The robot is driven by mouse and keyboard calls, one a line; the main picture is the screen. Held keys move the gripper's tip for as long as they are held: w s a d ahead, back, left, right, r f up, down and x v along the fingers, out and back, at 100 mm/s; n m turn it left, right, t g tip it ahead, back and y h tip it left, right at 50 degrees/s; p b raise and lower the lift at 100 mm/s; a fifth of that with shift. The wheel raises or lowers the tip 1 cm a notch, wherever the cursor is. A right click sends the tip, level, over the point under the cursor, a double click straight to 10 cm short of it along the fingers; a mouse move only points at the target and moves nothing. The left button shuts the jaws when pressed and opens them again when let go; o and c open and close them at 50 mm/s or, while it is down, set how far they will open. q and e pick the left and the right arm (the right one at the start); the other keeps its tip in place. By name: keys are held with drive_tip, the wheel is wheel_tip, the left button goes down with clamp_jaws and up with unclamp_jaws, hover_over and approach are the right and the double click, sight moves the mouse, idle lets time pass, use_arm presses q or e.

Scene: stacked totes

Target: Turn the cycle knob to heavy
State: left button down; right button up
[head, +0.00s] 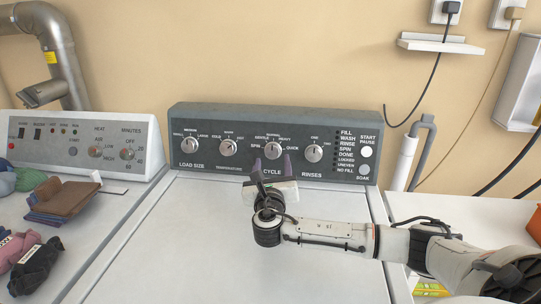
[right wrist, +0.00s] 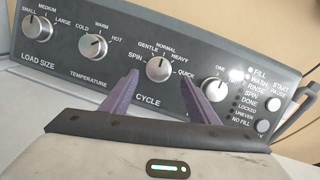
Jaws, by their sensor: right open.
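The cycle knob (head: 272,150) is a round silver dial on the dark washer panel, with SPIN, GENTLE, NORMAL, HEAVY and QUICK printed around it. In the right wrist view the knob (right wrist: 158,69) sits upper centre, HEAVY to its upper right; I cannot tell its exact setting. My right gripper (head: 273,164) is open and empty just in front of and below the knob. In the right wrist view its purple fingers (right wrist: 160,82) stand apart, one to each side below the knob, apparently not touching it. My left gripper is not in view.
The load size knob (head: 187,146), temperature knob (head: 228,147) and rinses knob (head: 313,153) flank it on the panel. The washer lid (head: 150,240) is bare. A dryer panel (head: 85,140) stands left, with folded cloth (head: 65,197) and yarn-like bundles in front.

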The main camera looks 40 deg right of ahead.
sight(272, 154)
drive_tip(key=shift+x, duration=2.35)
drive_tip(key=shift+w+a, duration=0.1)
drive_tip(key=c, duration=1)
